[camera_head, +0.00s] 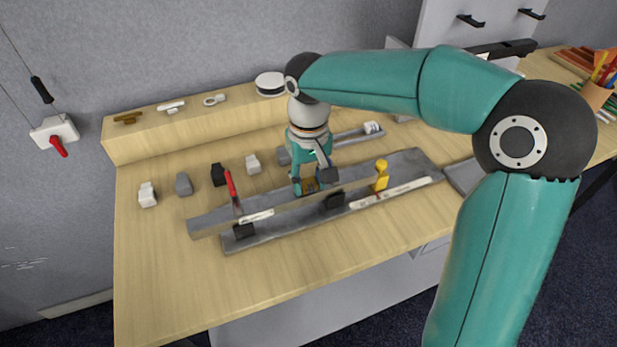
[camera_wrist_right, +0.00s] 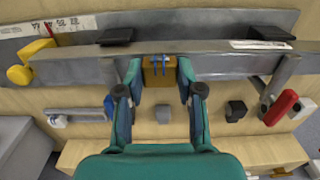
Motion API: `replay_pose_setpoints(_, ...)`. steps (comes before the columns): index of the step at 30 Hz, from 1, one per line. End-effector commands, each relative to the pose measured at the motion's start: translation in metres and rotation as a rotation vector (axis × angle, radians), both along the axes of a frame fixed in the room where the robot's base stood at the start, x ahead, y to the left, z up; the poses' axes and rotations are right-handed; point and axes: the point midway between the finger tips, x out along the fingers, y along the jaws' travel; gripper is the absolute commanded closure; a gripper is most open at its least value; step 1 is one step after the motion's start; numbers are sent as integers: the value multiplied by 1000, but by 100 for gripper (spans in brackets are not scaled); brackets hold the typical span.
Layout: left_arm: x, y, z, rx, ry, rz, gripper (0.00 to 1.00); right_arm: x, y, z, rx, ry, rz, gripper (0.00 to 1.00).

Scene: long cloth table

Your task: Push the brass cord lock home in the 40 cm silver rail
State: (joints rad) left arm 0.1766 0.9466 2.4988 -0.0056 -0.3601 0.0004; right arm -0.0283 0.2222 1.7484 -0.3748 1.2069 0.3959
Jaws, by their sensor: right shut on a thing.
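The silver rail (camera_head: 275,205) lies lengthwise across the middle of the table and bears a white label. In the right wrist view the rail (camera_wrist_right: 215,66) runs across the upper part of the picture. My right gripper (camera_head: 312,186) is at the rail's back edge, pointing down. Its fingers (camera_wrist_right: 160,88) are shut on the brass cord lock (camera_wrist_right: 158,72), one on each side. The lock is against the rail's side; how deep it sits cannot be told. A small blue part shows on the lock. In the head view the gripper partly hides the brass lock (camera_head: 309,184). My left gripper is not in view.
A yellow piece (camera_head: 381,175) and a red-handled piece (camera_head: 232,190) stand by the rail on either side of the gripper. A grey plate (camera_head: 285,229) lies in front. Several small blocks (camera_head: 184,184) stand behind left. A raised shelf (camera_head: 190,128) runs behind. The front table is clear.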

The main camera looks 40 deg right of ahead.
Motion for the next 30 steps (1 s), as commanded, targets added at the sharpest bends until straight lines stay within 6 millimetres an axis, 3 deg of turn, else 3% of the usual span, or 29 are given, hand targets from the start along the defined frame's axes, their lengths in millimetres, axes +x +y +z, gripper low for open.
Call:
replay_pose_setpoints(1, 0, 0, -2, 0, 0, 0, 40, 0, 0, -2, 0, 0, 0, 98)
replay_pose_setpoints(2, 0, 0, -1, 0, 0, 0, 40, 0, 0, -1, 0, 0, 0, 59)
replay_pose_setpoints(6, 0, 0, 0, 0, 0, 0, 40, 0, 0, -1, 0, 0, 0, 35)
replay_pose_setpoints(20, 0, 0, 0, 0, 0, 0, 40, 1, 0, 8, 0, -4, 0, 34)
replay_pose_setpoints(30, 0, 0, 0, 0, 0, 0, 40, 2, 0, 69, 1, -6, 1, 34)
